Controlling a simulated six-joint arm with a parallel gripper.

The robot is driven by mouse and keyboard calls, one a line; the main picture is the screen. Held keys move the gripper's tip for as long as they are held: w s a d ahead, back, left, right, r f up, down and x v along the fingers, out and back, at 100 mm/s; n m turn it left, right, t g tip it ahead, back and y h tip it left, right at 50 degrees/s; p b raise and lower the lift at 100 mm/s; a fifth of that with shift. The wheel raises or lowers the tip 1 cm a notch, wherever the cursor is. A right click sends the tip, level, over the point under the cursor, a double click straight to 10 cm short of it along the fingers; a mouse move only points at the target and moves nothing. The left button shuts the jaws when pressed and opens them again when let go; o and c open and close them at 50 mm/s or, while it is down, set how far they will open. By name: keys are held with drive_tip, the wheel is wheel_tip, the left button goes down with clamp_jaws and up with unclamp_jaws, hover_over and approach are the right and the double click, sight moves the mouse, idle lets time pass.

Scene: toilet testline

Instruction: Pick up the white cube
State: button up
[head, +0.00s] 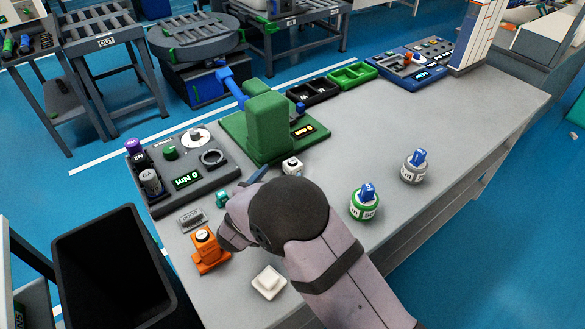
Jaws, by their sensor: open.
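A flat white square piece with a raised top (269,282) lies on the table to the left of my forearm.
An orange fixture (208,250) and a torque panel (182,165) lie left of my gripper. The green stand (267,125) rises behind the cube. A black bin (112,262) is beside the table. The table's right side has clear room.

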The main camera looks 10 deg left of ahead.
sight(292, 162)
drive_tip(key=shift+d+p+x, duration=0.15)
drive_tip(key=shift+p+x, duration=0.3)
drive_tip(key=shift+x, duration=1.05)
drive_tip(key=shift+d+p+x, duration=0.15)
drive_tip(key=shift+p+x, duration=0.3)
drive_tip(key=shift+x, duration=1.05)
drive_tip(key=shift+w+f, duration=0.2)
drive_tip(key=shift+w, duration=0.35)
drive_tip(key=c, duration=1.4)
